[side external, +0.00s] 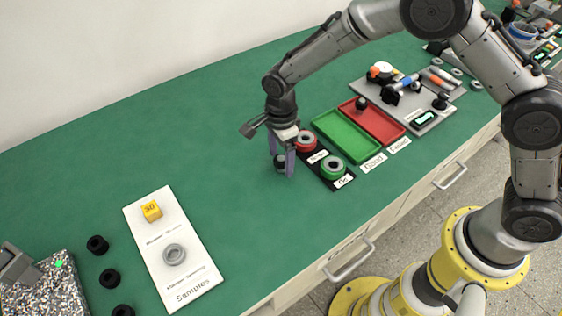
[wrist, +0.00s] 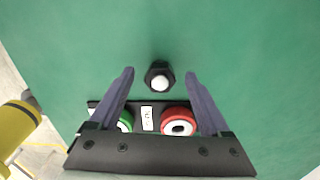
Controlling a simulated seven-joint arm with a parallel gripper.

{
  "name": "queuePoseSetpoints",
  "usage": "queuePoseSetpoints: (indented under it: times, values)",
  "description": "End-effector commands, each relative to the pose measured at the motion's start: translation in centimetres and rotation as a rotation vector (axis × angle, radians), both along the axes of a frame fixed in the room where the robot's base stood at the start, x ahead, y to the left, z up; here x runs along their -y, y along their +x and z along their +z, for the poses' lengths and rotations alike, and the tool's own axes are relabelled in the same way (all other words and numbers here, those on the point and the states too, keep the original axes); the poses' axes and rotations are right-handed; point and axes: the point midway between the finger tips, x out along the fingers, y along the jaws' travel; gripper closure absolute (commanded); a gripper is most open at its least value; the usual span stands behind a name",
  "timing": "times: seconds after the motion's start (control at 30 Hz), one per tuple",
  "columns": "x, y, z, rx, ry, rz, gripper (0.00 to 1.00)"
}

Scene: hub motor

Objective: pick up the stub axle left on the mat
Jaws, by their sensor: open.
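The stub axle (wrist: 159,78), a small dark hexagonal part with a pale round end facing up, stands on the green mat (wrist: 60,50) in the wrist view. My gripper (wrist: 159,73) is open, with one finger on each side of the axle in that view and a visible gap on both sides. In the side view my gripper (side external: 281,164) points down at the mat, and the dark axle (side external: 280,161) shows partly between the fingers. I cannot tell exactly how far the fingertips are above the mat.
Just beside my gripper is a black holder with a red ring (side external: 306,141) and a green ring (side external: 333,168). A green tray (side external: 346,136) and a red tray (side external: 372,121) lie beyond. A white samples board (side external: 174,225) and several black parts are at left. Mat between is clear.

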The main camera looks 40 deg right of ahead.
Motion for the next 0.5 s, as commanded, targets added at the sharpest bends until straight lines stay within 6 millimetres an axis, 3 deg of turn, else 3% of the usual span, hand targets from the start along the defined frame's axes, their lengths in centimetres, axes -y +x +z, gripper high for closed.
queuePoseSetpoints:
  times: [0.3,0.5]
  values:
    - [0.0,0.02,-0.66,0.002,0.001,0.0,0.19]
    - [0.01,0.02,-0.64,0.001,0.001,0.0,0.53]
